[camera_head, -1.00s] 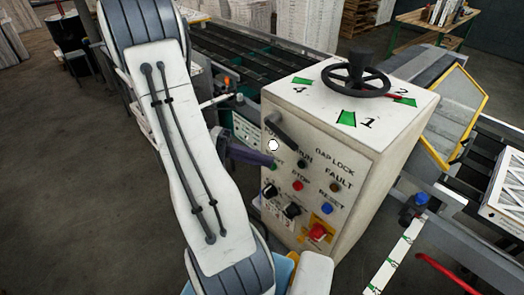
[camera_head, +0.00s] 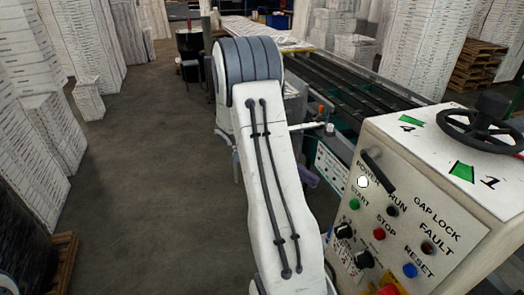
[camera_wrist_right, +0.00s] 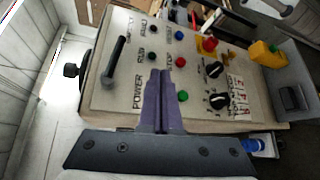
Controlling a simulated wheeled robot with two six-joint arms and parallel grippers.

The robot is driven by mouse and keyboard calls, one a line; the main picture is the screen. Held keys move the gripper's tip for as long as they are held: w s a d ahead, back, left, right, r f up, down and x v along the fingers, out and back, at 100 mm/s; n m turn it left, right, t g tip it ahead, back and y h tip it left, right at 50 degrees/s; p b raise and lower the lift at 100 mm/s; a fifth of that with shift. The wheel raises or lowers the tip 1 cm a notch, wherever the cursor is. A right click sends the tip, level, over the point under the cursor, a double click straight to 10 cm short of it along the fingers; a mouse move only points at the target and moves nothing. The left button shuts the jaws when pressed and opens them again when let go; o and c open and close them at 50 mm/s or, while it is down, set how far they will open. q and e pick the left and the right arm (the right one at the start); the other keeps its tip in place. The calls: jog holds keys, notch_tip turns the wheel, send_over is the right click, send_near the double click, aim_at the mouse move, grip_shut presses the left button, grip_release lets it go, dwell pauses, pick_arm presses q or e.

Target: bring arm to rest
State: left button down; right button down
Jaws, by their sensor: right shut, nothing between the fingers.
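My right arm (camera_head: 275,190) stands tall in the middle of the head view, white with grey ribbed joints and two dark cables. Only a small purple part of my right gripper (camera_head: 308,178) shows behind the arm, left of the control box. In the right wrist view the gripper (camera_wrist_right: 161,78) shows its two purple fingers pressed together, with nothing between them. The fingers point at the face of the control box (camera_head: 400,220), which also fills much of the right wrist view (camera_wrist_right: 135,80). I cannot tell how far apart they are. My left gripper is not in view.
The box has a dark lever handle (camera_head: 379,174), several buttons and a black handwheel (camera_head: 482,127) on top. A roller conveyor (camera_head: 365,88) runs behind it. Stacks of white boxed filters (camera_head: 92,50) stand at the left. Grey floor (camera_head: 150,170) is open between them and my arm.

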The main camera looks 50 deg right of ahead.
jog(key=w+a+f+n+t+h+b, duration=0.1)
jog(key=w+a+f+n+t, duration=0.15)
jog(key=a+n+t, duration=0.45)
jog(key=w+a+f+n+t+h, duration=0.1)
jog(key=w+a+f+n+t, duration=0.2)
jog(key=a, duration=0.8)
jog(key=s+a+f+n+t+y, duration=0.1)
jog(key=s+a+n+t+y, duration=0.1)
jog(key=a+n, duration=0.3)
jog(key=s+a+f+n+t+y+b, duration=0.1)
jog(key=s+a+n+t+y, duration=0.2)
jog(key=a, duration=1.1)
jog(key=s+n, duration=0.1)
jog(key=n, duration=0.2)
jog(key=shift+t, duration=0.3)
jog(key=shift+s, duration=0.15)
